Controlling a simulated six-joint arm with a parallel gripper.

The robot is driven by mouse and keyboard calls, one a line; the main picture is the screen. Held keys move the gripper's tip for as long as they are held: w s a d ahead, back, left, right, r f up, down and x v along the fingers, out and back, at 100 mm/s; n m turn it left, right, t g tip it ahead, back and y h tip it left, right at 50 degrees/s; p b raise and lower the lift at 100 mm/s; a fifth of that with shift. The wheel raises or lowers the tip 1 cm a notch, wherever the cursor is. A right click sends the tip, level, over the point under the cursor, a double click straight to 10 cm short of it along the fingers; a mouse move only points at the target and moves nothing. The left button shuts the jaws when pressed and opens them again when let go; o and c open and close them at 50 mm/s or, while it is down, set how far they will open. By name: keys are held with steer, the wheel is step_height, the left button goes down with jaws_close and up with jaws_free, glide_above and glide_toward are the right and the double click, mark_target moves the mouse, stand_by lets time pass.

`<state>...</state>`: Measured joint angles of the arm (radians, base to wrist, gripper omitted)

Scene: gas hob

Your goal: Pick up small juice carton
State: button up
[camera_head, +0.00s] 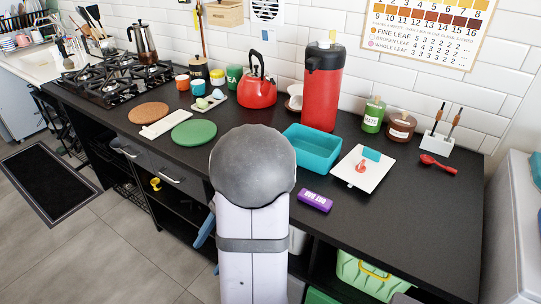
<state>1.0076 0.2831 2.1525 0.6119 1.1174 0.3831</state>
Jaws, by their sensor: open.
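A small purple box with white lettering (315,200) lies flat near the counter's front edge. It is the closest match to a small juice carton, but I cannot tell for sure what it is. It lies just right of my arm's grey rounded joint, in front of the teal tub and the white board. My gripper is not in view; only the grey joint and a pale link of my arm show, and they hide part of the counter.
The teal tub (318,158), white board (367,178), green round mat (194,133), red flask (321,95) and red kettle (257,92) stand around. A red spoon (437,163) lies at right. Bare dark counter (400,225) lies right of the purple box.

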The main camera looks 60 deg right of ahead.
steer(key=s+d+r+m+t+p, duration=0.2)
steer(key=d+r+m+p, duration=0.1)
steer(key=d+r, duration=0.1)
steer(key=s+d+r+m+t+h+p, duration=0.1)
steer(key=s+d+r+m+t+p, duration=0.1)
steer(key=d, duration=0.5)
steer(key=s+d+r+m+t+h+p, duration=0.1)
steer(key=d+r+m+t+p, duration=0.2)
steer(key=r, duration=0.5)
steer(key=shift+s+d+m+p, duration=0.2)
steer(key=shift+d+m+p, duration=0.05)
steer(key=shift+d+m, duration=0.5)
steer(key=shift+s+d+m+p, duration=0.2)
steer(key=shift+d+m, duration=0.45)
steer(key=shift+d, duration=0.05)
steer(key=s+d+m+h, duration=0.1)
steer(key=d, duration=0.1)
steer(key=s+d+m+t+h+p, duration=0.1)
steer(key=s+d+m, duration=0.1)
steer(key=s+d+m+h, duration=0.1)
steer(key=d+h, duration=0.1)
steer(key=shift+s+d+f+m+t+p, duration=0.2)
steer(key=shift+s+f+m+t+p, duration=0.05)
steer(key=shift+s+m+t+p, duration=0.15)
steer(key=shift+p+x, duration=0.65)
steer(key=shift+x, duration=3.15)
steer(key=shift+r, duration=0.15)
steer(key=c, duration=1.3)
